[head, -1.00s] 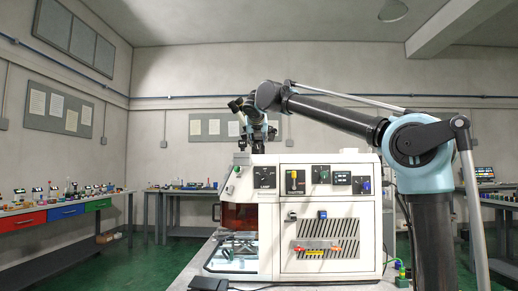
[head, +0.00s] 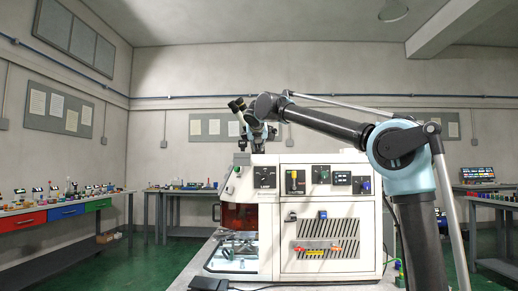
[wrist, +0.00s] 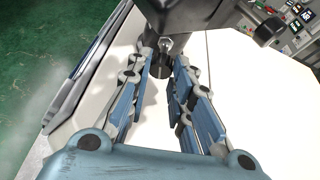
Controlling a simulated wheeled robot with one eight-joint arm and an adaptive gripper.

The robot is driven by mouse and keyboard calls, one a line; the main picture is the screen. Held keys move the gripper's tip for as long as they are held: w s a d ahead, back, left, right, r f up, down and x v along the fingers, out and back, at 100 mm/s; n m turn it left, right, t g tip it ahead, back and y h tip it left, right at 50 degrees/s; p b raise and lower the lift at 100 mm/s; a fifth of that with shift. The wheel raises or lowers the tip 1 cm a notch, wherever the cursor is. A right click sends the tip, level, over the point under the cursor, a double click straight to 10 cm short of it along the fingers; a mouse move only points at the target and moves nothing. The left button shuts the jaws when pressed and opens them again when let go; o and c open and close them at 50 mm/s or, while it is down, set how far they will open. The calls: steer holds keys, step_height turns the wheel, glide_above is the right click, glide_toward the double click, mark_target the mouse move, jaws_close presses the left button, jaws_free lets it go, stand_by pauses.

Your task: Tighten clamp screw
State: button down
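In the head view, my gripper (head: 257,146) hangs over the top left of the white machine (head: 318,215); its fingers are too small to read there. In the wrist view, my gripper (wrist: 165,60) has its two blue-and-grey fingers apart, with a gap between them. A dark part (wrist: 180,15) with a short, shiny round end (wrist: 165,44) lies at the fingertips; I cannot tell whether the fingers touch it, nor whether it is the clamp screw. A metal fixture (head: 238,247) sits in the machine's open bay at lower left.
The machine's front has knobs, switches and a vent panel (head: 327,238). Its white top (wrist: 240,100) fills the right of the wrist view and looks mostly clear. Benches with coloured drawers (head: 67,212) stand at the left wall. Green floor (wrist: 50,50) shows beyond the machine's edge.

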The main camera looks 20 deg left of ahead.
steer(key=shift+d+m+y, duration=0.2)
steer(key=shift+m+y, duration=0.8)
steer(key=shift+m, duration=0.6)
steer(key=c, duration=1.4)
jaws_free()
steer(key=v, duration=1.1)
steer(key=shift+s+d+r, duration=0.2)
steer(key=shift+d+r, duration=0.05)
steer(key=shift+d, duration=0.05)
